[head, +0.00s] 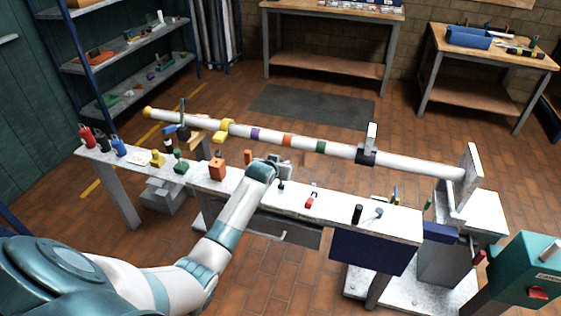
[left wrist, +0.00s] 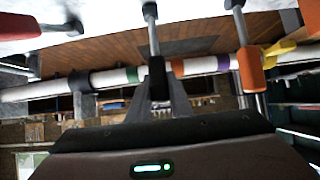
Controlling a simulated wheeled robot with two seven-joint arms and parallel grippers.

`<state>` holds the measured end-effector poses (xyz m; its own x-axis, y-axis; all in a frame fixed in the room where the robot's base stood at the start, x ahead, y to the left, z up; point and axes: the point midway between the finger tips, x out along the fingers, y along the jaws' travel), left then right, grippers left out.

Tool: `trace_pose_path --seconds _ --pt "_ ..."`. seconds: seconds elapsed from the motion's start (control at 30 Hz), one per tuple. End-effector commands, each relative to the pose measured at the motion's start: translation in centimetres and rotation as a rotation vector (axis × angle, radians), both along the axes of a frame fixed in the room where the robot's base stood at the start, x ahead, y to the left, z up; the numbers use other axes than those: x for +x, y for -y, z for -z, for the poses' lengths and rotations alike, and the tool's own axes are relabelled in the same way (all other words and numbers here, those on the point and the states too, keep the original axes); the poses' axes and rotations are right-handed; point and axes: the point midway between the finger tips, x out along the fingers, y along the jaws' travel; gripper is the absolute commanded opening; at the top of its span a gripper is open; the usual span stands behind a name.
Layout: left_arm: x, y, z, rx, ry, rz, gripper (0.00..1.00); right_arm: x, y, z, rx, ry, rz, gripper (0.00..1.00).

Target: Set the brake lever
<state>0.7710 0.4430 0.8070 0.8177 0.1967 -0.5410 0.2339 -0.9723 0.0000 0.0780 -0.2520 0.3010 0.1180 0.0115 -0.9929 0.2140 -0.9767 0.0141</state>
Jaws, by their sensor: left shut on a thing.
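My left gripper (head: 277,168) is over the middle of the long grey bench, in line with its row of levers. In the left wrist view its dark fingers (left wrist: 158,95) are shut on a black-handled lever (left wrist: 151,32) with a metal shaft. The fingers cover part of the black handle. An orange-handled lever (left wrist: 250,70) stands on one side of it, apart from the fingers, and a red handle (left wrist: 12,26) on the other. No readable label shows which lever is the brake. My right gripper is not in view.
The grey bench (head: 400,225) also carries a red piece (head: 310,201), a black handle (head: 357,214) and an orange block (head: 217,169). A long white mast (head: 410,163) with coloured bands lies behind it. A teal box (head: 525,268) stands at the right.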

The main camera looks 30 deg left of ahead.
Motion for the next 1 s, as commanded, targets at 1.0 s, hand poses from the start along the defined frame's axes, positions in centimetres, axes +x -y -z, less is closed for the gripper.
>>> trace_pose_path --seconds 1.0 --pt "1.1 -0.3 0.0 -0.023 -0.094 0.000 0.38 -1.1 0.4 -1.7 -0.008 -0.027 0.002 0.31"
